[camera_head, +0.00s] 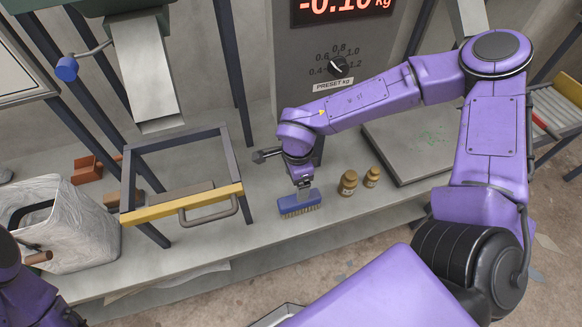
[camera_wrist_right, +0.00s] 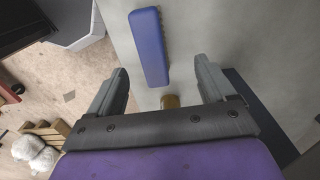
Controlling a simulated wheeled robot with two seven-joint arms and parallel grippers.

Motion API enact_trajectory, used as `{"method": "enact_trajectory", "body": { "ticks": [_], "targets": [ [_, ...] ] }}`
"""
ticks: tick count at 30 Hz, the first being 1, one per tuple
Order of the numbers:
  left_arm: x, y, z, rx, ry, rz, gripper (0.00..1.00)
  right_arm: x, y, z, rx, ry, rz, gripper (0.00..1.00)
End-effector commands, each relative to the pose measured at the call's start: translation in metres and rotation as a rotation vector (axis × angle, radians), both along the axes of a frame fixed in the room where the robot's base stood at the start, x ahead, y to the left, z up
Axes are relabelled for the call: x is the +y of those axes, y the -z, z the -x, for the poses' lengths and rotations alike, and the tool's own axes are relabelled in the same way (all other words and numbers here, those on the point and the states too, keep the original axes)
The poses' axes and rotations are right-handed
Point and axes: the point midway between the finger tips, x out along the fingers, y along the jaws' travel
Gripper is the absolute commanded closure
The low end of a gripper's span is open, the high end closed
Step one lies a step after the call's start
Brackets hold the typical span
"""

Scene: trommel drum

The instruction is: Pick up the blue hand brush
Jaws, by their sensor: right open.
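The blue hand brush (camera_head: 299,203) rests bristles down on the grey bench, in the middle of the head view. Its blue back (camera_wrist_right: 149,46) also shows in the right wrist view, beyond my fingers, with its near end between the fingertip lines. My right gripper (camera_head: 303,189) is just above and behind the brush in the head view, pointing down. In the right wrist view the right gripper (camera_wrist_right: 162,78) is open, its fingers wide apart with no brush held. Whether a finger touches the brush is unclear. My left gripper is out of view.
Two small brown jars (camera_head: 348,183) stand right of the brush. A framed stand with a yellow front bar (camera_head: 181,205) is to the left, beside a lined bin (camera_head: 78,232). The scale cabinet (camera_head: 290,65) rises behind. A flat grey plate (camera_head: 410,145) lies at right.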

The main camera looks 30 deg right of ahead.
Motion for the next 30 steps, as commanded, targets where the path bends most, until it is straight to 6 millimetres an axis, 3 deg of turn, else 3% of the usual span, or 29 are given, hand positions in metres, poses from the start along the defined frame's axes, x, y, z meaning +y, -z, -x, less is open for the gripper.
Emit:
{"method": "enact_trajectory", "body": {
  "ticks": [6, 18, 26, 30],
  "targets": [
    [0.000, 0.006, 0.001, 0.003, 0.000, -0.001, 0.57, -0.005, 0.039, 0.007, 0.006, 0.017, -0.004, 0.17],
    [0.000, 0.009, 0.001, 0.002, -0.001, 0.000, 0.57, -0.007, 0.098, 0.011, 0.006, 0.016, -0.002, 0.17],
    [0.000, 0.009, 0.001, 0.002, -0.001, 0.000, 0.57, -0.006, 0.102, 0.010, 0.003, 0.015, -0.003, 0.17],
    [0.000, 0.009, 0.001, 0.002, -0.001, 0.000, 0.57, -0.006, 0.102, 0.010, 0.003, 0.015, -0.003, 0.59]
  ]
}}
